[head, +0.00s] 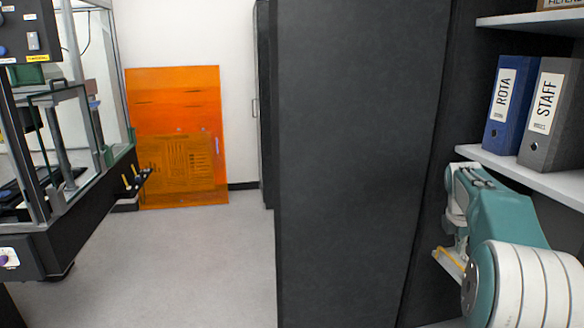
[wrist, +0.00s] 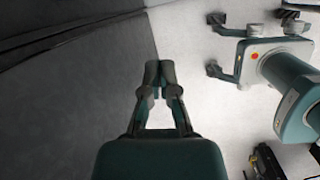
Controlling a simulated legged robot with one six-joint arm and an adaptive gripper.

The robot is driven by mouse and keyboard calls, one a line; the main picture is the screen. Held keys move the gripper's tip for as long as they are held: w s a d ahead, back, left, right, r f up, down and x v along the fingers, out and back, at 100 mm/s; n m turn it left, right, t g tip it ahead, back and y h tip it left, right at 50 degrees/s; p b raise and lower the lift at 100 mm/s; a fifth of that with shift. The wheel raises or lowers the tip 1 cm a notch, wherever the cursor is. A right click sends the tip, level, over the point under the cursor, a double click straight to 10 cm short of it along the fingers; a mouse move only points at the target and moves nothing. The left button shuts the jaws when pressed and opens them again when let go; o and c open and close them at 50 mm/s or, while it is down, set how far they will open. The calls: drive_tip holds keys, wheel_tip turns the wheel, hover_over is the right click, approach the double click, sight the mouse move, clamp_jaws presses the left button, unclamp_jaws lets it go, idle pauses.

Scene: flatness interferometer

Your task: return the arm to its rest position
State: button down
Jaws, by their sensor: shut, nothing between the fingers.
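My gripper (wrist: 160,72) is in the wrist view, its two dark fingertips together and nothing between them. It points at the edge where a dark panel meets the pale floor. In the head view my teal and white arm shows at the lower right, close to the shelves; the gripper's fingers cannot be made out there.
Shelves (head: 560,185) at the right hold a blue ROTA binder (head: 507,105) and a grey STAFF binder (head: 546,115). A tall dark cabinet side (head: 350,150) fills the middle. An interferometer frame (head: 85,205) stands left, an orange sheet (head: 180,100) behind. Floor (head: 180,265) between is clear.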

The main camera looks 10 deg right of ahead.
drive_tip(key=s+a+r+m+t, duration=0.1)
drive_tip(key=s+a+r+m, duration=0.2)
drive_tip(key=a, duration=0.4)
drive_tip(key=s+a+r+m+t, duration=0.1)
drive_tip(key=s+a+m, duration=0.1)
drive_tip(key=s+a, duration=0.35)
drive_tip(key=s+a+r+m+t, duration=0.1)
drive_tip(key=s+a+r+m, duration=0.2)
drive_tip(key=a, duration=0.5)
drive_tip(key=s+a+f+m+y, duration=0.1)
drive_tip(key=s+a+f+m, duration=0.2)
drive_tip(key=s, duration=0.5)
drive_tip(key=s+a+f+m+t+y, duration=0.1)
drive_tip(key=s+a+f+m, duration=0.3)
drive_tip(key=s+a, duration=0.4)
drive_tip(key=shift+s+m+t+y, duration=0.3)
drive_tip(key=shift+s+m+y, duration=0.1)
drive_tip(key=shift+m, duration=0.5)
